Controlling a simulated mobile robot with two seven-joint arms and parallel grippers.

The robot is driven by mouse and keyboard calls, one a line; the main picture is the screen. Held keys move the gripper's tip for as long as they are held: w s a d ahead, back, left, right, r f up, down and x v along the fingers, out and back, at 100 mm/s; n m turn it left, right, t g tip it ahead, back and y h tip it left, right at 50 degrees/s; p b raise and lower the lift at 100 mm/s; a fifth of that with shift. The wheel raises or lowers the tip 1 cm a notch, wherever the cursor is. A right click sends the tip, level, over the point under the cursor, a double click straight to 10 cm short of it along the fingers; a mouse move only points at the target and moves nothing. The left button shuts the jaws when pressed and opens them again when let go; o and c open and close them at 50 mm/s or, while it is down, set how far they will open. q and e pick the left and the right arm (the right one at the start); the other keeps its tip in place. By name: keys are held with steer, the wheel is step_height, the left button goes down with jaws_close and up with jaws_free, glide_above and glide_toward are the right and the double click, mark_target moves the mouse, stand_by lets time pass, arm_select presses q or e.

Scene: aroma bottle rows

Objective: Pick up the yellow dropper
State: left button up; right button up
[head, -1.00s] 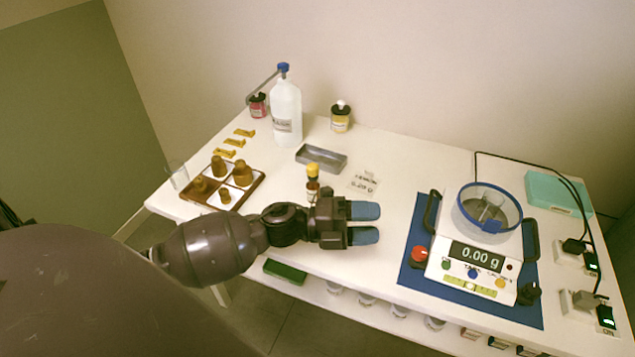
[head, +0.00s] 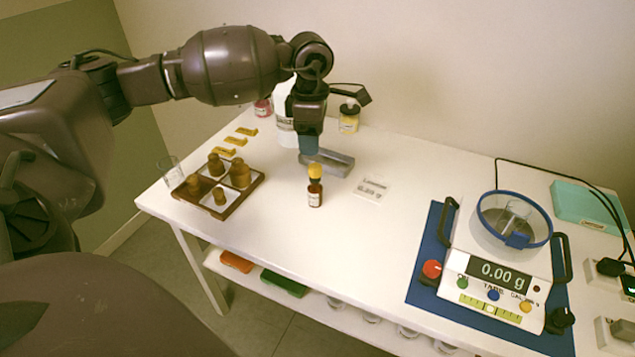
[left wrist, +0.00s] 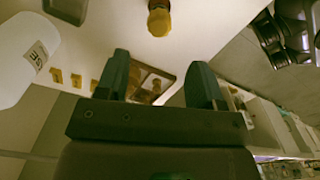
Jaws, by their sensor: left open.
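A small amber bottle (head: 315,196) with a yellow dropper (head: 315,172) in its top stands upright near the middle of the white table. The yellow dropper also shows at the top of the left wrist view (left wrist: 159,20). My left gripper (head: 309,147) points down over the back of the table, behind and above the bottle. Its fingers are apart with nothing between them, as the left wrist view (left wrist: 160,82) shows. The gripper does not touch the dropper. My right gripper is not in view.
A grey tray (head: 338,168) lies under the left gripper, partly hidden. A white bottle (head: 286,135) stands close behind the gripper. A brown tray (head: 254,188) with several amber bottles is at left. A scale (head: 490,283) stands at right. The front middle of the table is clear.

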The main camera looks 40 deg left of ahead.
mark_target(315, 165)
arm_select(q)
step_height(315, 165, down, 5)
steer(key=shift+f+b, duration=0.1)
steer(key=shift+b, duration=0.25)
steer(key=shift+f, duration=0.4)
steer(key=f, duration=0.2)
steer(key=f+b, duration=0.1)
steer(key=f, duration=0.1)
steer(key=shift+w+d, duration=0.2)
steer(key=shift+f, duration=0.4)
steer(key=shift+r, duration=0.1)
steer(key=shift+c, duration=0.2)
steer(key=c, duration=0.6)
